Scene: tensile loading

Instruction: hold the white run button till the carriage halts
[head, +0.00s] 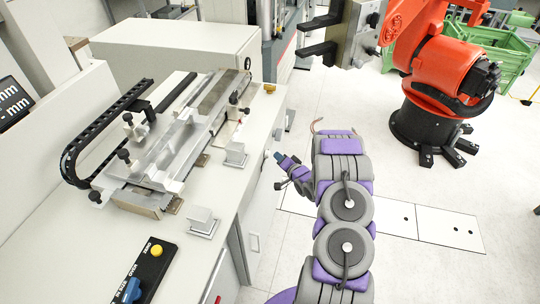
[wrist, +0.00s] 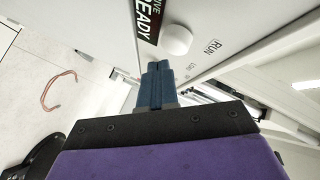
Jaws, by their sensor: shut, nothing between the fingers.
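The white round run button (wrist: 176,40) sits on a pale panel in the wrist view, beside the word RUN. My gripper (wrist: 158,66) is shut, its blue fingers pressed together with nothing between them. The fingertips appear just short of the button; whether they touch it I cannot tell. In the head view my gripper (head: 279,156) is at the front side of the bench (head: 240,190). A metal carriage assembly (head: 175,150) lies on the bench top with clamps and a black cable chain; I cannot tell whether it moves.
A dark display (wrist: 146,18) reading READY is next to the button. A black control box (head: 145,272) with yellow and blue knobs is at the bench's near end. An orange robot arm (head: 440,75) stands at the back right.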

